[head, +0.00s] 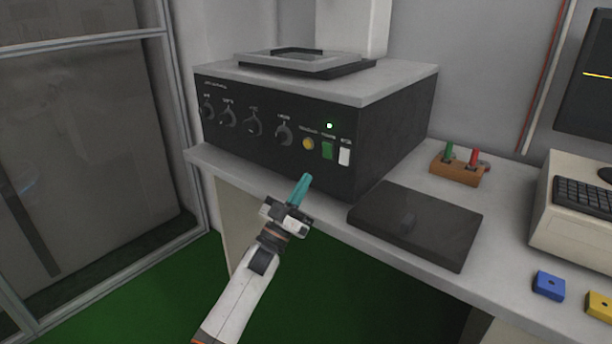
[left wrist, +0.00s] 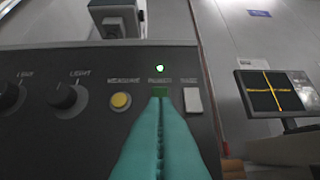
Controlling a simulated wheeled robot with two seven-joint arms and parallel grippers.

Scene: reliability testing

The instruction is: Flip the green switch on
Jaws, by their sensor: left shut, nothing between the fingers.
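The green switch (head: 327,150) is on the black front panel of the box-shaped machine (head: 388,133), between a yellow round button (head: 308,144) and a white switch (head: 344,152). A small light (head: 329,126) above it glows green. My left gripper (head: 301,187) has teal fingers, shut and empty, pointing up at the panel just below the green switch. In the left wrist view the shut fingertips (left wrist: 159,103) overlap the lower part of the green switch (left wrist: 158,91); I cannot tell whether they touch it. My right gripper is not in view.
Several knobs (head: 253,123) line the panel to the left. A dark flat plate (head: 418,224) lies on the white table (head: 336,228) to the right. Beyond it are a wooden block with pegs (head: 458,170), a keyboard (head: 584,196), and blue (head: 548,286) and yellow (head: 599,304) blocks.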

